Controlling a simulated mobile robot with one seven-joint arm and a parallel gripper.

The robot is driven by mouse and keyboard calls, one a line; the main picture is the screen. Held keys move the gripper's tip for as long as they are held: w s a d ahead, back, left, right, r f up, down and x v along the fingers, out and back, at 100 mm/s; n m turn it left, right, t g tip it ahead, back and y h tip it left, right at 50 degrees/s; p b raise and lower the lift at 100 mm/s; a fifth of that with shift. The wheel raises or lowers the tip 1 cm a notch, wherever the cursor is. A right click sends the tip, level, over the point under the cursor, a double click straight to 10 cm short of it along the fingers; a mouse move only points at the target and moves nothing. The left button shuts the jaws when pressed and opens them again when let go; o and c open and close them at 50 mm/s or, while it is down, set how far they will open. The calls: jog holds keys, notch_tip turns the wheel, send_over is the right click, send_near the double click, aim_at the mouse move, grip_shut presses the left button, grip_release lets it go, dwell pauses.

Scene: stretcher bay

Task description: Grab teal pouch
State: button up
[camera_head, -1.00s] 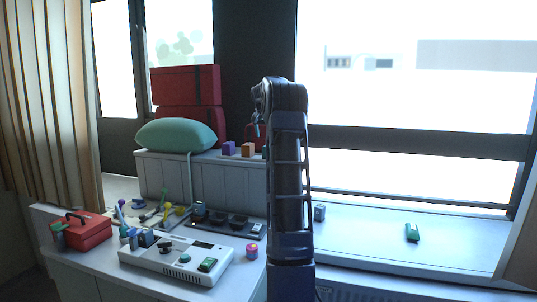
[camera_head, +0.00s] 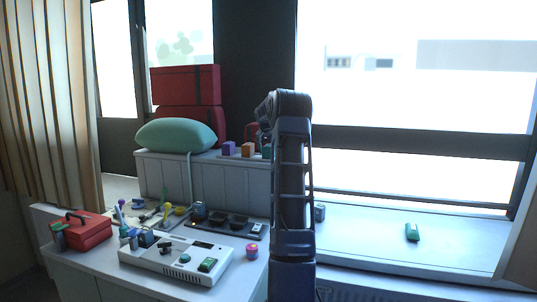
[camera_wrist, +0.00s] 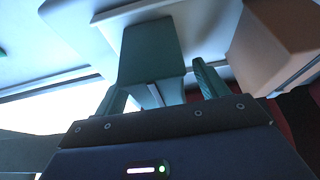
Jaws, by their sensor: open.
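In the wrist view a teal, block-like pouch (camera_wrist: 152,48) stands in front of my gripper (camera_wrist: 157,78), in line with the gap between the fingers. A grey strip runs down its near side. My gripper's two teal-green fingers are apart, one on each side of the pouch's near end. I cannot tell whether they touch it. In the head view my arm hides most of this spot. A small teal patch shows by the arm, beside the orange block (camera_head: 248,150); I cannot tell whether it is pouch or finger.
The orange block is close on the right in the wrist view (camera_wrist: 278,40). A purple block (camera_head: 228,148), a teal pillow (camera_head: 175,135) and red cases (camera_head: 186,85) sit on the raised ledge. Another teal item (camera_head: 412,232) lies on the right sill. The lower counter is crowded.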

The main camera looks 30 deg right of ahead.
jog(key=shift+f, duration=0.1)
jog(key=shift+c, duration=0.2)
jog(key=c, duration=1.1)
jog(key=shift+c, duration=0.2)
